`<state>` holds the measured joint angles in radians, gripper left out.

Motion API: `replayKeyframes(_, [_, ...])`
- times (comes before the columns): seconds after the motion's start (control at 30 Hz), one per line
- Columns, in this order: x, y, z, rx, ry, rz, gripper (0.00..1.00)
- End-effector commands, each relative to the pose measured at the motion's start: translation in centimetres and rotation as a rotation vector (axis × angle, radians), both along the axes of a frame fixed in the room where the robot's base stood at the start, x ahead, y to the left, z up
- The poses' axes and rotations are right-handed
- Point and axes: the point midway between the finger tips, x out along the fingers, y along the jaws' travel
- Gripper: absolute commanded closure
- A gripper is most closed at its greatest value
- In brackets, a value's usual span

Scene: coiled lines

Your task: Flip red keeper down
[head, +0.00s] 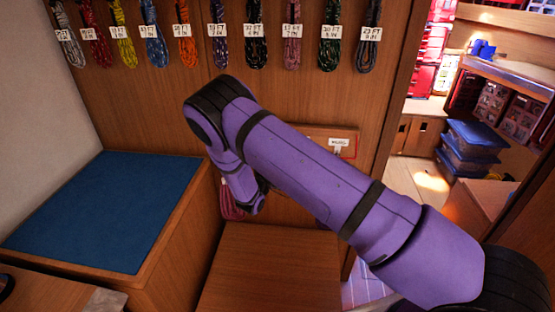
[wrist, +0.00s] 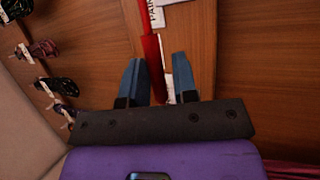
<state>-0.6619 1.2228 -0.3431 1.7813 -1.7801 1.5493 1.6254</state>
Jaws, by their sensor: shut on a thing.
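The red keeper (wrist: 151,52) is a thin red bar in the wrist view. It runs down from the top edge to between the two blue fingers of my gripper (wrist: 158,64). My gripper is shut on it, near its lower end. In the head view a red edge (head: 354,148) shows at the right side of a small wooden panel (head: 318,132) with a white label (head: 339,142). My purple arm crosses in front and hides my fingers and much of the panel there.
Several labelled coiled lines (head: 220,45) hang along the wooden wall. A blue-topped bench (head: 110,205) stands at the left and a wooden box top (head: 270,265) below my arm. A pink coil (head: 230,207) hangs beside my wrist. A doorway opens at the right.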

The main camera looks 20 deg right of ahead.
Motion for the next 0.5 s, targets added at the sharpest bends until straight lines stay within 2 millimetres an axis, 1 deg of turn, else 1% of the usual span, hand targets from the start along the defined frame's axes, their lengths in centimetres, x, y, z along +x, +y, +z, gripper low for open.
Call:
replayKeyframes(0.03, [0.06, -0.35, -0.84, 0.006, 0.021, 0.0, 1.0])
replayKeyframes(0.37, [0.04, -0.42, -0.91, 0.007, 0.022, -0.001, 1.0])
replayKeyframes(0.4, [0.04, -0.42, -0.91, 0.007, 0.023, -0.001, 0.68])
replayKeyframes(0.43, [0.05, -0.43, -0.91, 0.007, 0.023, -0.001, 0.61])
replayKeyframes(0.47, [0.04, -0.44, -0.89, 0.007, 0.023, -0.001, 0.58])
replayKeyframes(0.5, [0.04, -0.44, -0.86, 0.007, 0.021, -0.002, 0.58])
